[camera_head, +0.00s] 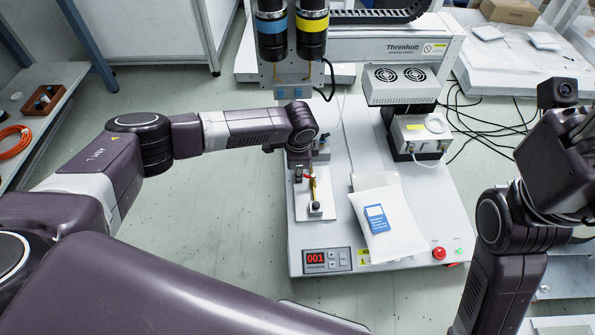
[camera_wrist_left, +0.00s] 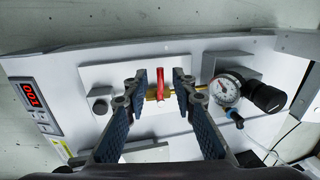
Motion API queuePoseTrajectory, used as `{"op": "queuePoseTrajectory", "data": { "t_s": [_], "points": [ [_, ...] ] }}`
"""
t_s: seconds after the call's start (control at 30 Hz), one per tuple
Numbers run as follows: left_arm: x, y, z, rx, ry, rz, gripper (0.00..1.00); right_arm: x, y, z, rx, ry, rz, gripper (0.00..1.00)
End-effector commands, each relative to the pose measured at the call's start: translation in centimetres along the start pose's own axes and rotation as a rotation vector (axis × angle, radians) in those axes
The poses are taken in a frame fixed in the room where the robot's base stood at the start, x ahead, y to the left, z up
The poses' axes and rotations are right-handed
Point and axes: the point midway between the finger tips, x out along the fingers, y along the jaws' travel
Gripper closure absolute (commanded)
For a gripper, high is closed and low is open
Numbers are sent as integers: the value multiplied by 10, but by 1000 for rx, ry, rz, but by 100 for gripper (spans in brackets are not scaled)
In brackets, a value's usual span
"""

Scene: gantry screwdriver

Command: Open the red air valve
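The red valve handle (camera_wrist_left: 161,86) stands on a brass fitting (camera_wrist_left: 153,98) over a white plate in the left wrist view. The handle points away from me in that view. My left gripper (camera_wrist_left: 160,84) is open, with one fingertip on each side of the handle and a visible gap on both sides. In the head view my left gripper (camera_head: 302,174) reaches down over the valve plate (camera_head: 302,205), and the arm partly hides the valve. My right arm (camera_head: 510,225) is at the right edge, and its gripper is not visible.
A pressure gauge (camera_wrist_left: 226,90) with a black knob (camera_wrist_left: 268,98) stands right of the valve. A white bag (camera_head: 388,225) lies on the machine base, beside the display (camera_head: 327,260) and red button (camera_head: 439,253). Screwdriver heads (camera_head: 290,35) hang behind my left gripper.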

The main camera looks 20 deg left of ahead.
Motion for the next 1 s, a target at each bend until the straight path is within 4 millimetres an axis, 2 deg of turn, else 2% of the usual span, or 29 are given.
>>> {"op": "queuePoseTrajectory", "data": {
  "t_s": [0.03, 0.23, 0.6, 0.83, 1.0],
  "points": [
    [0, 0, 0, 0, 0, 0, 78, 0, 0, 0, 0, 0, 0, 60],
    [0, 0, 0, 0, 0, 0, 100, 0, 0, 0, 0, 0, 0, 60],
    [1, 0, 0, 0, -1, 0, 100, 0, 0, 0, 1, 0, 0, 60],
    [1, 1, 1, 0, -2, 1, 76, 0, 0, 0, 1, 0, 0, 60],
    [1, 0, 1, 0, -1, 1, 76, 0, 0, 0, 1, 0, 1, 60]
  ]
}}
